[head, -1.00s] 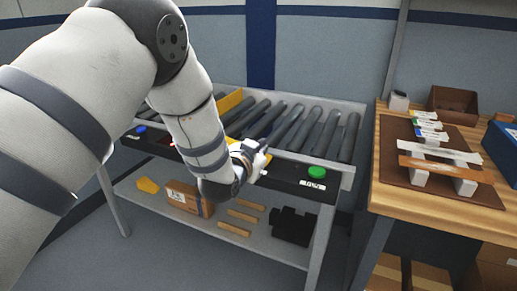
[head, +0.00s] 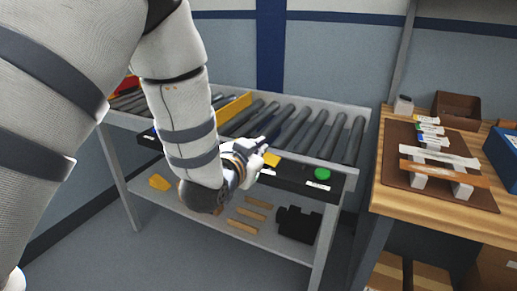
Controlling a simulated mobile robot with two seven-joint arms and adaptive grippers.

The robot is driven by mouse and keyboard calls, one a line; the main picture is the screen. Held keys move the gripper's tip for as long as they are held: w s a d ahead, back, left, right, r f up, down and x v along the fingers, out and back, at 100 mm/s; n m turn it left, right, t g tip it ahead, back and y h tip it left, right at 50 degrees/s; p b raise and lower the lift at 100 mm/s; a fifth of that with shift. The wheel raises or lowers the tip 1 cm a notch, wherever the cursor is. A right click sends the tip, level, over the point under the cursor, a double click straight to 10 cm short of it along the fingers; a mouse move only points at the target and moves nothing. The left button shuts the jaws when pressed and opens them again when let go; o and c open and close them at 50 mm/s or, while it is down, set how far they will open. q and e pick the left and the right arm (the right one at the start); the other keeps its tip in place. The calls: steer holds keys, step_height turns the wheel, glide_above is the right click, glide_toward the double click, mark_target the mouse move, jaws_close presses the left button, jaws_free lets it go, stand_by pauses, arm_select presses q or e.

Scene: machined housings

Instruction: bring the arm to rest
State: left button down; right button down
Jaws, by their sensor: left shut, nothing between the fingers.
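My left arm (head: 183,110) comes in from the left and reaches down in front of the roller conveyor. My left gripper (head: 262,146) is at the conveyor's front rail, small and partly hidden by its own wrist. It is shut with nothing in it. A yellow piece (head: 271,159) shows just beside the gripper; I cannot tell whether they touch. My right gripper is not in view.
The roller conveyor (head: 341,171) has a green button (head: 322,174) on its front rail. Its lower shelf holds wooden strips (head: 247,213) and a black part (head: 297,224). A wooden bench (head: 400,203) with a brown mat (head: 398,172) stands at the right.

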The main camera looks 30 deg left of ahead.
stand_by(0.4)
arm_select(q)
steer(key=s+f+n+g, duration=0.1)
steer(key=s+f+g, duration=0.3)
steer(key=s+f, duration=0.45)
steer(key=s+f+g, duration=0.3)
steer(key=s+f, duration=0.2)
steer(key=f, duration=0.7)
steer(key=s+f+g, duration=0.3)
steer(key=s, duration=0.6)
steer(key=s+d+f+n+g, duration=0.1)
steer(key=s+f+g, duration=0.2)
steer(key=s, duration=0.7)
steer(key=s+d+f+g+h, duration=0.1)
steer(key=s+f+g, duration=0.2)
steer(key=s, duration=0.7)
steer(key=shift+d+f+n+g, duration=0.2)
steer(key=shift+f+n+g, duration=0.2)
steer(key=shift+f, duration=0.3)
steer(key=shift+w, duration=0.1)
